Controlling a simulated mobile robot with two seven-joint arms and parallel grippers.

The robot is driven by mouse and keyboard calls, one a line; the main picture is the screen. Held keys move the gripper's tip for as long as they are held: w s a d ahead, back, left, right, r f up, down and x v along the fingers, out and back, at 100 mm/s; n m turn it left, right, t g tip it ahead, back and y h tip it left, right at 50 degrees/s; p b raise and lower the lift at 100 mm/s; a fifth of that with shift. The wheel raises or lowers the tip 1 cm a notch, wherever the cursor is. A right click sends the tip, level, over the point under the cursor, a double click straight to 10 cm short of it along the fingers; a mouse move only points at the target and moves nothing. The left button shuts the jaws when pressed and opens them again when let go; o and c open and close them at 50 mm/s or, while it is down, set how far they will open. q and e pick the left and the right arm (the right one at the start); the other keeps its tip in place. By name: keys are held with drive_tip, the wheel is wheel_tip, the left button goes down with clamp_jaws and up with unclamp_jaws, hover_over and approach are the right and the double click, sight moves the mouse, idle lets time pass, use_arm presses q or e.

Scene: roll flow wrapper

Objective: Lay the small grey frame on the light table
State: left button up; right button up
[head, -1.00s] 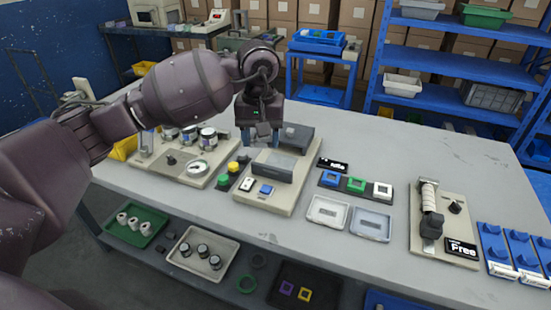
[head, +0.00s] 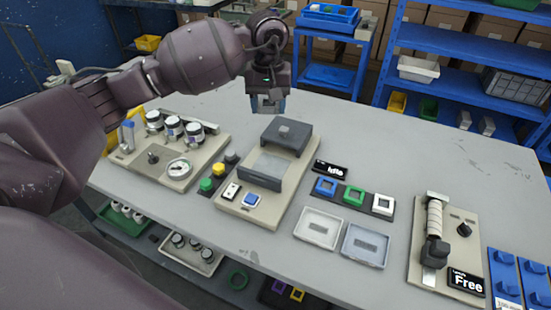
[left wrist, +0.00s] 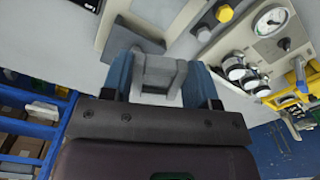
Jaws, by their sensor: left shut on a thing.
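My left gripper (head: 268,104) is shut on a small grey piece (head: 267,103), held over the far part of the table behind the beige machine. In the left wrist view the grey piece (left wrist: 157,76) sits between the two blue fingers of my left gripper (left wrist: 160,80); its opening is partly hidden, so its full frame shape is hard to tell. The light grey table top (head: 330,130) spreads below it. I cannot tell whether the piece touches the table. My right gripper is out of view.
The beige machine (head: 228,212) with a dark block (head: 287,133) stands in front of the gripper. A gauge panel (head: 140,163) is at left. Blue, green and white frames (head: 354,196) and two trays (head: 318,228) lie to the right.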

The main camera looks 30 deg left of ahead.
sight(270, 171)
use_arm(q)
wheel_tip(270, 171, down, 20)
drive_tip(key=shift+r+b, duration=0.15)
drive_tip(key=shift+b, duration=0.2)
idle(0.3)
drive_tip(key=shift+f, duration=0.25)
drive_tip(key=o, duration=0.9)
drive_tip(key=shift+r, duration=0.1)
